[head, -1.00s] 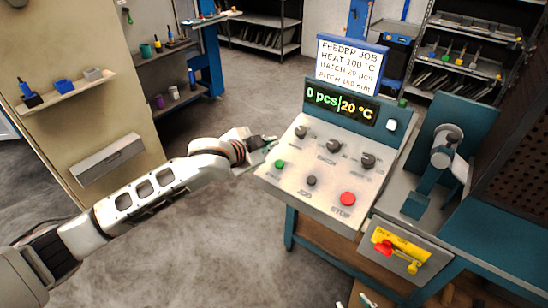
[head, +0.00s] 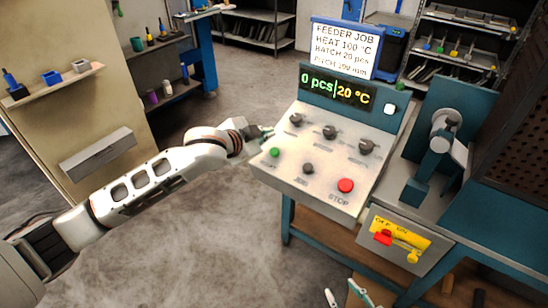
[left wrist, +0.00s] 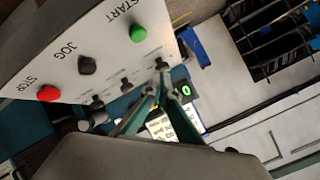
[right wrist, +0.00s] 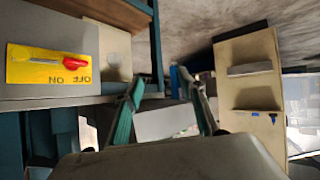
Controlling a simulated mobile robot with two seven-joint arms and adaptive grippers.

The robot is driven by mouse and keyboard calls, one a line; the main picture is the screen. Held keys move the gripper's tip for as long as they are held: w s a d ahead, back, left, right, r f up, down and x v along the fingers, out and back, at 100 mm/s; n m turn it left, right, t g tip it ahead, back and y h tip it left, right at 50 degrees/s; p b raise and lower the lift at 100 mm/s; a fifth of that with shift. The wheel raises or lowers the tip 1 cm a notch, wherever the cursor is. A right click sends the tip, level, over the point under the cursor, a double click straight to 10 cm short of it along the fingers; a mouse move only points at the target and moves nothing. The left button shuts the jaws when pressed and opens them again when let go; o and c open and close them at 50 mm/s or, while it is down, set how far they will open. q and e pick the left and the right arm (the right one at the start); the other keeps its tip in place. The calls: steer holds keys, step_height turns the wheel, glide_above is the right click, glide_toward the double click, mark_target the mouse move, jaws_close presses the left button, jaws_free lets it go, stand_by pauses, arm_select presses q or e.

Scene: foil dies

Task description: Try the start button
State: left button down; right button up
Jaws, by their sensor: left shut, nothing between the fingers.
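The green START button (head: 275,152) sits at the left of the sloped control panel (head: 325,185). It also shows in the left wrist view (left wrist: 138,33), standing proud of the panel. My left gripper (head: 268,132) is shut and empty at the panel's upper left edge, beyond the button as seen from the head. In the left wrist view its closed fingertips (left wrist: 163,68) lie below and right of the button, apart from it in the picture. My right gripper (right wrist: 166,88) is open and empty, low in front of the bench.
A dark JOG knob (head: 308,168) and red STOP button (head: 346,185) share the lower row, below several dark knobs. The display (head: 338,92) reads 0 pcs, 20 °C under a job card (head: 345,48). A yellow OFF/ON plate (head: 413,235) has its red handle at the OFF side.

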mark_target(274, 153)
arm_select(q)
steer(key=f+b, duration=0.2)
steer(key=f, duration=0.1)
steer(key=w+d+f+b, duration=0.1)
steer(key=f+b, duration=0.1)
steer(key=shift+w, duration=0.1)
steer(key=shift+w+f, duration=0.1)
steer(key=shift+f, duration=0.25)
arm_select(e)
step_height(274, 153, down, 7)
steer(key=s, duration=0.1)
steer(key=shift+d, duration=0.4)
steer(key=shift+s+f+g, duration=0.2)
steer(key=shift+s+g, duration=0.05)
steer(key=shift+g, duration=0.05)
arm_select(q)
steer(key=shift+f, duration=0.15)
arm_select(e)
steer(key=shift+w+r, duration=0.1)
steer(key=shift+r, duration=0.1)
arm_select(q)
steer(key=shift+w+d+f, duration=0.1)
steer(key=shift+w+f, duration=0.05)
steer(key=shift+f, duration=0.1)
arm_select(e)
steer(key=shift+w+r, duration=0.1)
steer(key=shift+r, duration=0.2)
